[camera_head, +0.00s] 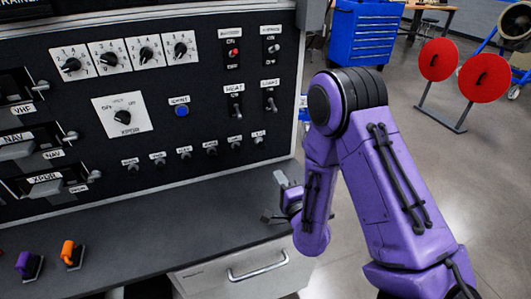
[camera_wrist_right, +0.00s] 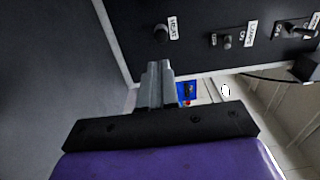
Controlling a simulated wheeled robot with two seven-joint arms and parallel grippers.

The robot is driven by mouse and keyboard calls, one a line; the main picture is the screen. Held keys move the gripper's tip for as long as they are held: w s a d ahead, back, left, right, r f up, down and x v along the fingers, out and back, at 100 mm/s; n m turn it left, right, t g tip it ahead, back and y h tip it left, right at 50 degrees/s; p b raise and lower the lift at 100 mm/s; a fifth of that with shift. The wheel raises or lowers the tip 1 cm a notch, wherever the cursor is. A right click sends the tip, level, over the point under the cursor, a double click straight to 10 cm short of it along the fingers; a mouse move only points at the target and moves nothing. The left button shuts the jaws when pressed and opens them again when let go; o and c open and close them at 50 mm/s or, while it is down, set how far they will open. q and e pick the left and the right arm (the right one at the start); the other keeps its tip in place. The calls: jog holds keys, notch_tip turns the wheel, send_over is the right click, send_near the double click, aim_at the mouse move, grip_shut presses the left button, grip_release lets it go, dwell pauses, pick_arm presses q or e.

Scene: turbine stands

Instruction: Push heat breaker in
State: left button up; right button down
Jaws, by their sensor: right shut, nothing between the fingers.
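A black upright panel (camera_head: 60,115) carries a bottom row of small round dark breakers. The breaker at the right end of the row (camera_head: 258,142) is closest to my right gripper. In the right wrist view a dark knob (camera_wrist_right: 160,34) has a label that seems to read HEAT. I cannot tell whether it is in or out. My right gripper (camera_head: 267,216) is shut and empty, low in front of the panel's right end. In the wrist view its fingertips (camera_wrist_right: 158,67) point toward the panel, just below that knob and seemingly apart from it. My left gripper is out of view.
Above the row are toggle switches (camera_head: 236,106), a blue button (camera_head: 181,110) and rotary knobs (camera_head: 123,115). A dark desk top (camera_head: 150,220) runs below the panel, with an orange handle (camera_head: 69,252) and a purple one (camera_head: 25,264). A blue cabinet (camera_head: 358,35) stands behind.

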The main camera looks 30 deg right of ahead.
aim_at(263, 148)
jog(key=p+x, duration=0.3)
jog(key=x, duration=0.8)
jog(key=shift+w+d+r, duration=0.1)
jog(key=shift+w+d, duration=0.2)
jog(key=shift+w, duration=0.2)
jog(key=shift+w, duration=0.1)
